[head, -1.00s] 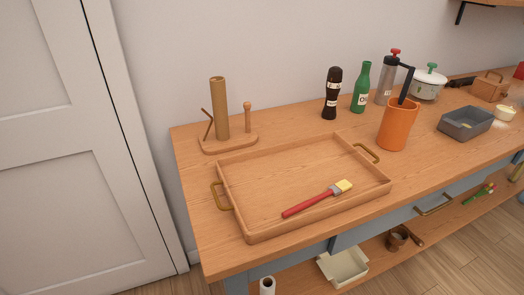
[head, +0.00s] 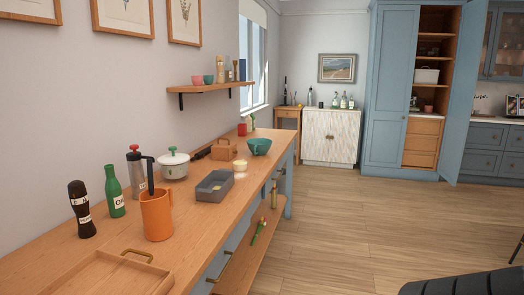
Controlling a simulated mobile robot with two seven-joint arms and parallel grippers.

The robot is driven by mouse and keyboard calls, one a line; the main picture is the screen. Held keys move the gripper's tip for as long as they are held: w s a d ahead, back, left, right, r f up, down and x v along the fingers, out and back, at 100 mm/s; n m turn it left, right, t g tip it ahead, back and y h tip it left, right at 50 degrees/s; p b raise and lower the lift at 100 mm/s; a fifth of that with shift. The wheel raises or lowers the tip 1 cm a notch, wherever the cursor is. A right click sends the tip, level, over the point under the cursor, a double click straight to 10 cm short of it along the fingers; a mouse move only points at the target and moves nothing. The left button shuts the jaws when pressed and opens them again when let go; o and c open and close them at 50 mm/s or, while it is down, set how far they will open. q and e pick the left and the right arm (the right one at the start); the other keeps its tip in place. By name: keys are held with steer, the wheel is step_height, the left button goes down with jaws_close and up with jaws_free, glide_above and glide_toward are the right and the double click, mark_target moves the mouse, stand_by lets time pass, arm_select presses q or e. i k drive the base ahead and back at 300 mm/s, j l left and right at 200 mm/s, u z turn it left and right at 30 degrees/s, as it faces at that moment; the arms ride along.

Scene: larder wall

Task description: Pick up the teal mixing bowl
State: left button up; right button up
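A teal bowl (head: 260,147) stands upright on the wooden counter (head: 203,214), near its far end and close to the front edge. Its rim is wide and its inside is partly visible. A smaller teal bowl (head: 209,79) sits on the wall shelf beside a pink one. Neither of my grippers is in view.
Near the teal bowl are a small cream bowl (head: 240,165), a wooden basket (head: 223,149) and a grey tin (head: 214,186). An orange jug (head: 156,214), bottles and a white pot (head: 174,164) stand nearer. The floor (head: 350,225) right of the counter is largely clear.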

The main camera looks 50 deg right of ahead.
mark_target(259, 146)
steer(key=z, duration=1.65)
steer(key=i+l+z, duration=0.35)
steer(key=i, duration=0.2)
steer(key=i+z, duration=0.35)
steer(key=i, duration=0.85)
steer(key=i+l, duration=0.15)
steer(key=i, duration=0.55)
steer(key=i+u, duration=0.35)
steer(key=i+l+u, duration=0.2)
steer(key=u, duration=0.15)
steer(key=i+l+u, duration=0.2)
steer(key=u, duration=0.15)
steer(key=i+l+u, duration=0.25)
steer(key=u, duration=0.25)
steer(key=i+l+u, duration=0.2)
steer(key=l+u, duration=0.25)
